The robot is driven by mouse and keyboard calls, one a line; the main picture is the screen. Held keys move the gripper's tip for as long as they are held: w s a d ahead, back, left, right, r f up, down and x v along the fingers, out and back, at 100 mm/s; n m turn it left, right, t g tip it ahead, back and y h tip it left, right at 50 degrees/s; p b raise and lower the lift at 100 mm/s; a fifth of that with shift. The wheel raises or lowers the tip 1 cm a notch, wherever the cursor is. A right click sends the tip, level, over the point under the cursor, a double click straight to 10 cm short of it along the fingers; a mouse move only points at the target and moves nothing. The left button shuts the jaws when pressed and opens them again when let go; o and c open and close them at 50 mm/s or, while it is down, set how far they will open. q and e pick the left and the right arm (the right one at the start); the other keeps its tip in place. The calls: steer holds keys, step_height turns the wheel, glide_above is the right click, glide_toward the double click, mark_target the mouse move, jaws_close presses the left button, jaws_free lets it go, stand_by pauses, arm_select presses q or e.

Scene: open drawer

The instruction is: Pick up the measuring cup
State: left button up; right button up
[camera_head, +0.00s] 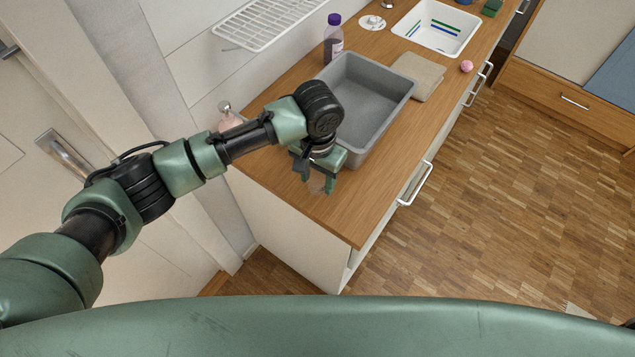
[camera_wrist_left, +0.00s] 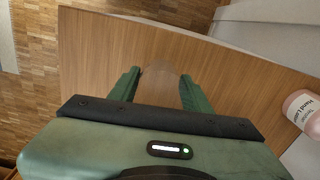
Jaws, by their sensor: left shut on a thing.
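The measuring cup (camera_wrist_left: 157,87) appears as a clear, see-through shape between the two green fingers of my left gripper (camera_wrist_left: 159,76) in the left wrist view. In the head view, the cup (camera_head: 317,185) shows faintly at the fingertips of my left gripper (camera_head: 316,179), over the near end of the wooden counter (camera_head: 345,205). My left gripper points down and is shut on the cup. The cup's outline is hard to make out, and I cannot tell whether it touches the counter. My right gripper is not in view.
A grey tub (camera_head: 378,125) stands just behind the gripper. A pink lotion bottle (camera_wrist_left: 303,112) stands near the wall side. Farther back are a folded cloth (camera_head: 418,76), a purple-capped bottle (camera_head: 333,38) and a white tray (camera_head: 437,28). A drawer handle (camera_head: 416,185) juts out at the counter's front.

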arm_select(q)
step_height(320, 180, up, 16)
steer(key=b, duration=0.2)
steer(key=s+a+f+n, duration=0.1)
steer(key=s+a+n, duration=0.2)
steer(key=a, duration=0.6)
steer(key=s+a+f+n, duration=0.1)
steer(key=s+a+n, duration=0.2)
steer(key=s+a, duration=0.4)
steer(key=a, duration=0.3)
